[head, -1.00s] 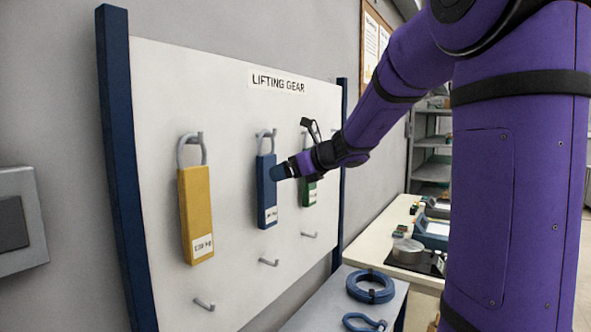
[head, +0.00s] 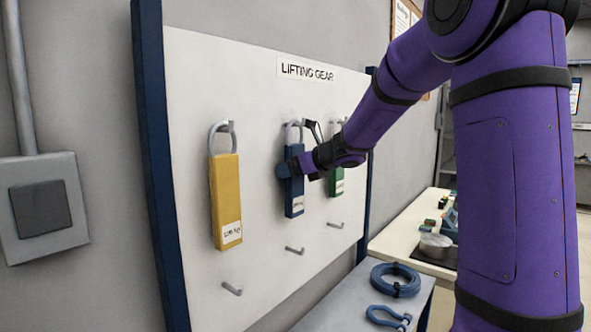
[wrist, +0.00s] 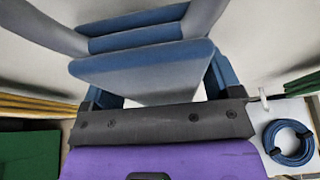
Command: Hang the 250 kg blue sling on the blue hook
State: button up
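The blue sling (head: 294,198) hangs upright by its grey loop from the upper middle peg (head: 300,123) of the white board. Its label is too small to read. My gripper (head: 288,169) is at the upper part of the sling, one blue finger showing past its left edge. In the wrist view, the sling (wrist: 150,65) lies between my gripper's two fingers (wrist: 163,90), with no clear gap at the sides. Whether they press on it does not show. The lower middle hook (head: 294,250) is empty and looks grey; no hook looks clearly blue.
A yellow sling (head: 225,195) hangs left, and a green sling (head: 336,182) hangs close on the right, partly behind my wrist. Two other lower hooks are bare. Below, a grey table (head: 345,290) carries a blue coil (head: 396,280) and a blue shackle (head: 388,317).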

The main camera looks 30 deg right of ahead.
jog(key=c, duration=0.9)
jog(key=shift+s+d+r, duration=0.1)
jog(key=shift+s+r, duration=0.2)
jog(key=shift+r, duration=0.4)
jog(key=shift+s+d+r, duration=0.1)
jog(key=shift+s+r, duration=0.15)
jog(key=shift+r, duration=0.4)
jog(key=shift+s+d, duration=0.1)
jog(key=shift+s, duration=0.05)
jog(key=shift+s+d, duration=0.3)
jog(key=shift+s, duration=0.45)
jog(key=shift+s+d, duration=0.25)
jog(key=shift+s, duration=0.55)
jog(key=shift+s+d, duration=0.3)
jog(key=shift+s, duration=0.25)
